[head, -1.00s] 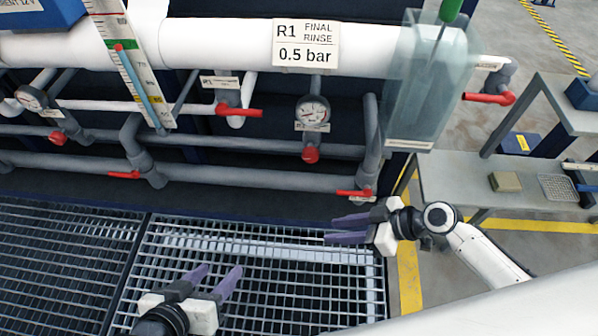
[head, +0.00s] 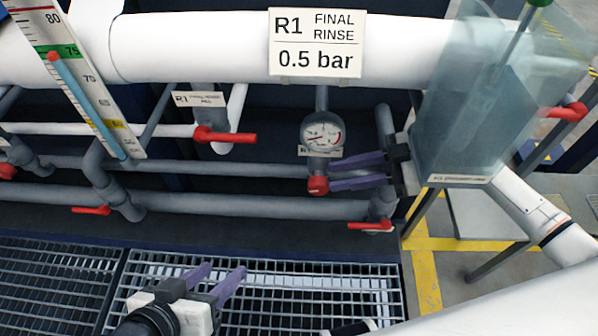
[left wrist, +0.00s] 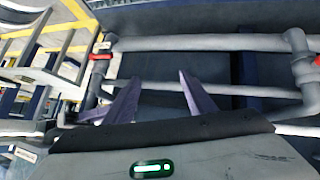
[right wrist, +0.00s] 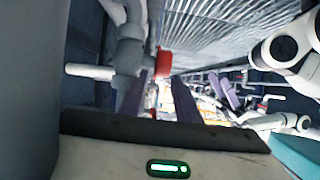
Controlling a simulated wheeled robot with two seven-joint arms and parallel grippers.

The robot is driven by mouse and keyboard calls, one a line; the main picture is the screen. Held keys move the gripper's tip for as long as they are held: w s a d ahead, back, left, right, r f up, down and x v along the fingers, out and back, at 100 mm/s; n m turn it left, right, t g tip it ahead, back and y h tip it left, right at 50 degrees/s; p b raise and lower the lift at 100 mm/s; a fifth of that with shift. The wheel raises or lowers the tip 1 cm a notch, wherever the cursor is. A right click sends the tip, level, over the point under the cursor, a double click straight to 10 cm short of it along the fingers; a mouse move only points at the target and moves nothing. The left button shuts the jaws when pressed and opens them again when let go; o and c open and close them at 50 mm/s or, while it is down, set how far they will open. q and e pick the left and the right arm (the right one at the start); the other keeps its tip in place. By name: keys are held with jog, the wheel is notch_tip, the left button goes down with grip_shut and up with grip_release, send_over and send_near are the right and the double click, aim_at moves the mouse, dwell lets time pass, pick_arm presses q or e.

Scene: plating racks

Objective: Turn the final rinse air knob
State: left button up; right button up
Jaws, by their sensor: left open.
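The red air knob (head: 318,185) sits below a round pressure gauge (head: 322,132), under the white R1 FINAL RINSE sign (head: 316,43) reading 0.5 bar. My right gripper (head: 331,175) is open, its purple fingers pointing left with their tips close by the knob's right side. In the right wrist view, the red knob (right wrist: 163,62) shows between and just beyond the fingertips (right wrist: 160,76); contact cannot be told. My left gripper (head: 222,267) is open and empty above the grating, away from the knob. The left wrist view shows its spread fingers (left wrist: 160,76).
Red-handled valves (head: 225,136) sit on nearby pipes, with another (head: 370,226) below the right gripper. A clear box (head: 480,110) stands close to the right arm. A thermometer scale (head: 80,85) is at left. Metal grating (head: 300,300) lies below.

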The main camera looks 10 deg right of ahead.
aim_at(309, 183)
jog(key=b+x, duration=0.1)
jog(key=x, duration=0.8)
jog(key=shift+a+f, duration=0.15)
jog(key=shift+a, duration=0.1)
pick_arm(q)
jog(key=shift+d+r+t+h, duration=0.3)
jog(key=shift+d+r, duration=0.1)
jog(key=shift+r, duration=0.1)
pick_arm(e)
grip_shut()
pick_arm(q)
jog(key=shift+b, duration=0.3)
jog(key=shift+d+f+b, duration=0.1)
jog(key=shift+d+b, duration=0.05)
jog(key=shift+b, duration=0.3)
pick_arm(e)
jog(key=shift+s+f, duration=0.1)
jog(key=shift+f, duration=0.05)
